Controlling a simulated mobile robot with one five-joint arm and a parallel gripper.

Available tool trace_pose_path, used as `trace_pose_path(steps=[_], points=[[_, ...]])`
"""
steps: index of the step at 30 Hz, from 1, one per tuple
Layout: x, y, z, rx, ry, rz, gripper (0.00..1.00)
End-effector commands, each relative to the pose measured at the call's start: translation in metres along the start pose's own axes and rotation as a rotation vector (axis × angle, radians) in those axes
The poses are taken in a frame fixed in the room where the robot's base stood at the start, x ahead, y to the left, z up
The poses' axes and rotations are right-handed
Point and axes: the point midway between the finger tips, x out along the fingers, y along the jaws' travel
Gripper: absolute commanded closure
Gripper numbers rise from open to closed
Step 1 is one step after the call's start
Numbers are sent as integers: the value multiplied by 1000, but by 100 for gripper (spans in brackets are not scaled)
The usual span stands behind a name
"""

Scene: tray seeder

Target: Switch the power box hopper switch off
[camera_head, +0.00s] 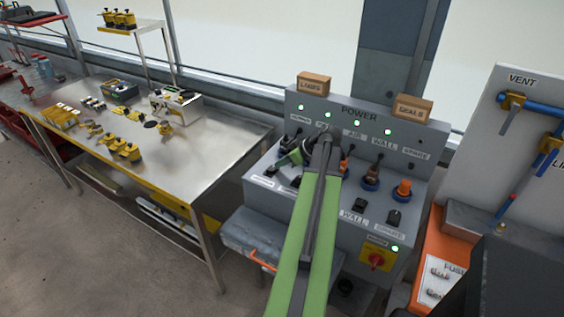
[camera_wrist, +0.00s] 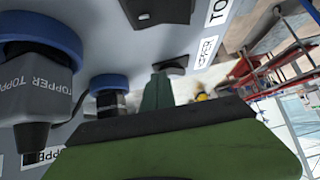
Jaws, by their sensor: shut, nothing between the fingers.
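The grey power box (camera_head: 345,106) stands right of the metal table. A small black switch (camera_head: 270,170) sits at the left end of its lower row, above a white label too small to read here. In the wrist view a black switch (camera_wrist: 174,65) sits just beyond my fingertips, beside a small label that looks like HOPPER. My gripper (camera_head: 282,162) is shut and empty, at the left part of the panel. Its tips (camera_wrist: 158,88) are at or very near that switch; I cannot tell if they touch. Which way the switch is tipped is unclear.
A larger black switch (camera_wrist: 157,10) and a blue-ringed TOPPER plug (camera_wrist: 40,85) are close to my gripper. Several green lamps are lit along the panel top, including the leftmost lamp (camera_head: 300,107). A red-and-yellow rotary switch (camera_head: 376,260) is low right.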

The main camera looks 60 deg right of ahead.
Motion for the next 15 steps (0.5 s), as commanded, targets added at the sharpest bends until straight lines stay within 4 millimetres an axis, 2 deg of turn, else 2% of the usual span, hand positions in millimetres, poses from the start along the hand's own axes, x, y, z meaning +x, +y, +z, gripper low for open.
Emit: trace_pose_path(steps=[7, 15], points=[[-3, -14, -6, -3, 0, -3, 100], [-2, -15, -6, -4, 0, -4, 100]])
